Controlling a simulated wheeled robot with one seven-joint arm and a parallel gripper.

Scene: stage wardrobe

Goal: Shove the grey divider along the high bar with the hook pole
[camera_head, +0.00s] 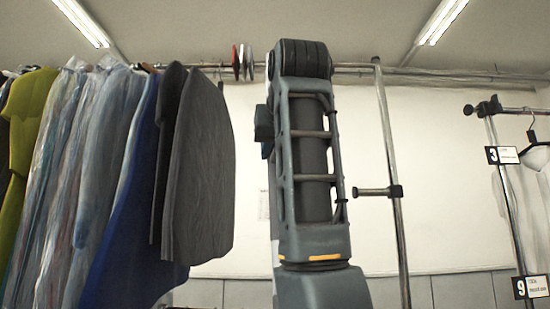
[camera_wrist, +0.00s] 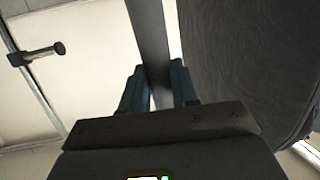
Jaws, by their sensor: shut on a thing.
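The high bar (camera_head: 350,67) runs across the top of the head view. Three thin discs hang on it close together, left of my arm: a red one (camera_head: 235,62), a pale one (camera_head: 242,62) and a grey divider (camera_head: 249,64) at the right. In the wrist view my gripper (camera_wrist: 157,68) is shut on a dark, straight shaft, the hook pole (camera_wrist: 149,35), which runs up out of the picture. The pole's hook end is not visible. In the head view my arm hides the gripper and the pole.
Covered garments (camera_head: 95,160) and a dark grey garment (camera_head: 198,165) hang on the left; a dark cloth (camera_wrist: 250,55) fills the wrist view's right. An upright post (camera_head: 391,170) stands right of my arm. A second rack with number tags (camera_head: 502,155) is at far right.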

